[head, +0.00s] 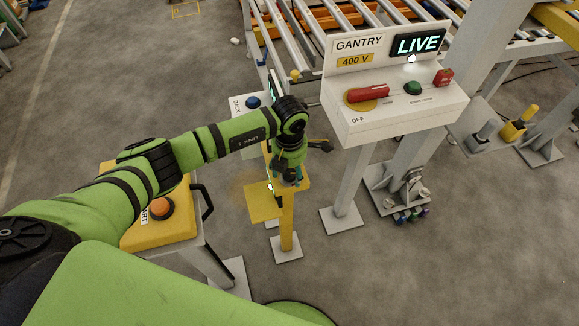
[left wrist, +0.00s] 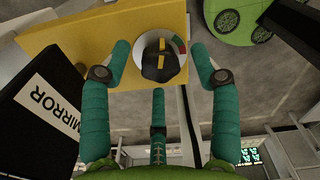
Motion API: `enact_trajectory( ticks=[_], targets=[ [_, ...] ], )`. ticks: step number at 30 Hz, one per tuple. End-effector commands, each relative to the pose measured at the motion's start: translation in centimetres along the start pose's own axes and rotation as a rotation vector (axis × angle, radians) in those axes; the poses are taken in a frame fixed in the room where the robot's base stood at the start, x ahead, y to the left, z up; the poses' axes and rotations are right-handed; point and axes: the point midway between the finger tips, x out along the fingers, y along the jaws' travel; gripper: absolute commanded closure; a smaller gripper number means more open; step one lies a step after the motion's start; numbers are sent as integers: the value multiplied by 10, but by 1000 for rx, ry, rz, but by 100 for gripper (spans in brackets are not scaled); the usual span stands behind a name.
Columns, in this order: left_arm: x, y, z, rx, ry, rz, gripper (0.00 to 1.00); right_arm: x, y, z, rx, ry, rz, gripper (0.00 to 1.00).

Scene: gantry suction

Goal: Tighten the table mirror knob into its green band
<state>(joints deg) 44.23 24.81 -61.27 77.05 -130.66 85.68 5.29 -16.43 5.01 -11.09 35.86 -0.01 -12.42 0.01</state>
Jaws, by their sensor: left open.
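The mirror knob (left wrist: 158,66) is dark with a yellow stripe. It sits on a round white dial (left wrist: 142,42) on a yellow plate (left wrist: 90,30). The dial's rim has a green band (left wrist: 175,40) at the upper right and a red part beside it. The stripe points roughly up in the left wrist view, left of the green band. My left gripper (left wrist: 160,62) is open, its teal fingers spread around the knob with visible gaps. In the head view my left gripper (head: 288,178) is over the yellow stand (head: 286,225) and hides the knob. My right gripper is not in view.
A black block labelled MIRROR (left wrist: 45,95) stands close to the left finger. A white gantry box (head: 395,115) with a red handle and a lit LIVE sign stands to the right. A yellow box with an orange button (head: 160,208) stands left, under my arm.

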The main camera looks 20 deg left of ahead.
Motion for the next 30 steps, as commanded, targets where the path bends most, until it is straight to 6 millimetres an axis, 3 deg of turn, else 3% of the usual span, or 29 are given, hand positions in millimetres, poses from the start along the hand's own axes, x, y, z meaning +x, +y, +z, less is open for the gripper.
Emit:
enact_trajectory(
  ticks=[3,7,8,9,12,19,30],
  targets=[
    [1,0,0,1,-1,1,38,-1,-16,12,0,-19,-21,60],
    [1,0,0,1,-1,0,38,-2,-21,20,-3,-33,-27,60],
    [1,0,0,1,-1,0,46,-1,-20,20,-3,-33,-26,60],
    [1,0,0,1,-1,0,62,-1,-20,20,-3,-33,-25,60],
    [1,0,0,1,-1,0,94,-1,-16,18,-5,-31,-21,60],
    [3,0,0,24,-1,1,94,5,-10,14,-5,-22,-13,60],
    [7,1,1,381,-4,4,94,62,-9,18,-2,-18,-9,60]
  ],
)
